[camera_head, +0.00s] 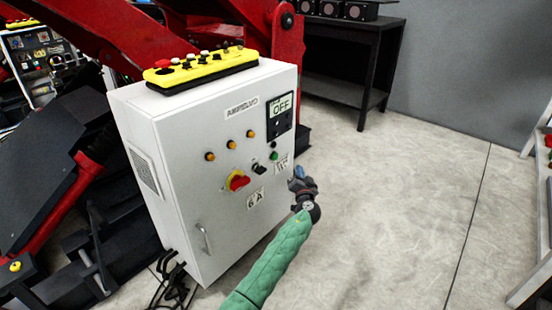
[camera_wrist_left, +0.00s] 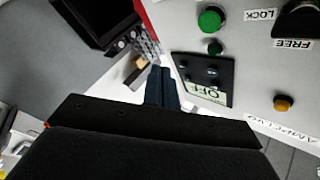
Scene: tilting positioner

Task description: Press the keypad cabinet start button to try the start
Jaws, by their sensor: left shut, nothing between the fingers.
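The white keypad cabinet (camera_head: 200,225) stands upright in the head view. Its front carries a black keypad panel (camera_head: 280,117) whose display reads OFF. My left gripper (camera_head: 299,171) is shut and empty near the cabinet's right edge, below and right of the green button. Contact is not visible.
The front also has a red and yellow rotary switch (camera_head: 237,181), a black selector (camera_head: 260,169), orange lamps (camera_head: 231,144) and a handle (camera_head: 204,238). A yellow control box (camera_head: 205,70) sits on top. Red machinery stands behind. The floor (camera_head: 400,200) to the right is clear.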

